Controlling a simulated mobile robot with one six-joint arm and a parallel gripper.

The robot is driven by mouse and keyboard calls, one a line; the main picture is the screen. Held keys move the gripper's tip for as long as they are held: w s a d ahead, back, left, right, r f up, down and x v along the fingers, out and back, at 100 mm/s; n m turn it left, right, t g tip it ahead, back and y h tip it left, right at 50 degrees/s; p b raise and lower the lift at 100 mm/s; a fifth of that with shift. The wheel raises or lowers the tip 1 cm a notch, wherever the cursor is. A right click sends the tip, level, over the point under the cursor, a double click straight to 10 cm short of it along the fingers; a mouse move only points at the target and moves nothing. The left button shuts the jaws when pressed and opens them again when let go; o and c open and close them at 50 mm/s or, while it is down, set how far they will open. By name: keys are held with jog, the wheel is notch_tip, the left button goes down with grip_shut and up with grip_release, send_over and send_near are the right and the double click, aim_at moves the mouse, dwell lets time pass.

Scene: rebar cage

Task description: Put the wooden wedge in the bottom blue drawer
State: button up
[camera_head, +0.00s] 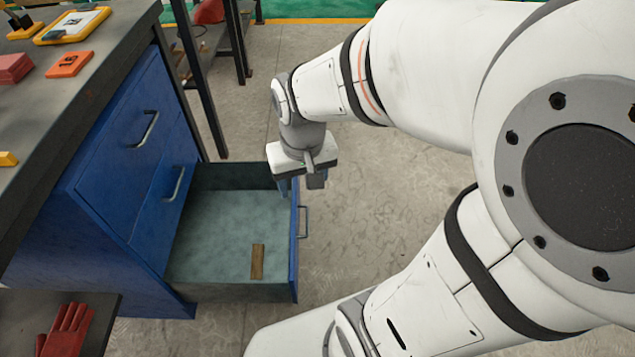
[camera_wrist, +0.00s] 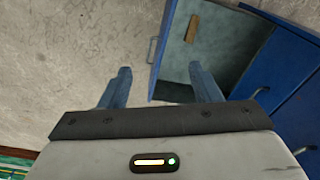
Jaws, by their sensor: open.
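The wooden wedge (camera_head: 257,262) lies on the floor of the open bottom blue drawer (camera_head: 297,262), toward its front right corner. The wedge also shows in the wrist view (camera_wrist: 194,28), inside the drawer (camera_wrist: 180,91). My gripper (camera_head: 303,186) is above the drawer's front panel, at its far end, apart from the wedge. The drawer is pulled well out of the blue cabinet (camera_head: 120,150).
Two closed drawers with grey handles (camera_head: 147,128) sit above the open one. The workbench top (camera_head: 110,45) holds an orange block (camera_head: 69,64), red blocks (camera_head: 14,68) and a yellow-framed board (camera_head: 73,25). Red gloves (camera_head: 65,330) lie on a low surface at bottom left. Concrete floor right of the drawer is clear.

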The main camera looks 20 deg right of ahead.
jog(key=s, duration=0.1)
jog(key=s+d+r, duration=0.1)
jog(key=s, duration=0.2)
jog(key=shift+s+d+r, duration=0.15)
jog(key=shift+d+r, duration=0.15)
jog(key=shift+d, duration=0.1)
jog(key=shift+r, duration=0.1)
